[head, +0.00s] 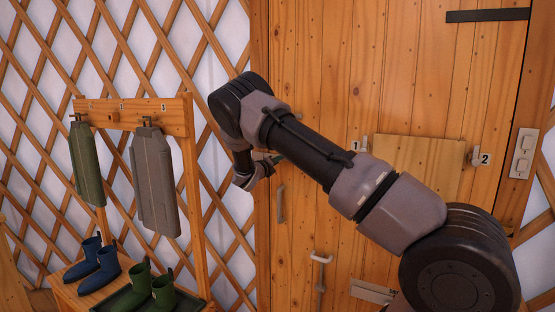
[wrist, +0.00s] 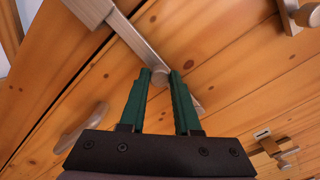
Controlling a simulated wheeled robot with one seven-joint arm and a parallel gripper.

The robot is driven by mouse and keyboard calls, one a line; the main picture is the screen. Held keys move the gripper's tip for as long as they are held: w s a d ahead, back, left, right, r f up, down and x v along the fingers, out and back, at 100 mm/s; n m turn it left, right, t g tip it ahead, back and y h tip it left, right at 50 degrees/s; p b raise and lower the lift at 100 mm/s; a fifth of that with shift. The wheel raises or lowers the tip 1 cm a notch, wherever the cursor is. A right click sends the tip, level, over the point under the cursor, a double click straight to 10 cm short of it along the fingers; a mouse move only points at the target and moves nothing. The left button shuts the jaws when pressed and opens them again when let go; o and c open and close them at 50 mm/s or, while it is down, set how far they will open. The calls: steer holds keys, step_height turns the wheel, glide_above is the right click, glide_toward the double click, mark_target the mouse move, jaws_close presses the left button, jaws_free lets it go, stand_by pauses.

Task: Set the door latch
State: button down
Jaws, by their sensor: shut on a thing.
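The wooden door (head: 330,90) fills the right of the head view and looks shut in its frame. In the wrist view, a metal latch bar (wrist: 137,38) runs diagonally from a metal block (wrist: 88,8) at the upper left down to the right. Its lower end shows just beyond my fingers. My gripper (wrist: 163,72), with green fingers, is shut on the latch bar. In the head view my gripper (head: 277,159) is small against the door's left side, and the latch cannot be made out there.
A door handle (head: 281,205) is below my gripper. A wooden panel (head: 420,165) sits between hooks 1 and 2 on the door. A switch plate (head: 523,152) is at the right. A rack (head: 130,116) with hanging garments and boots stands left.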

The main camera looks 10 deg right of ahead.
steer(key=shift+f, duration=0.15)
steer(key=c, duration=0.6)
jaws_free()
steer(key=v, duration=1.1)
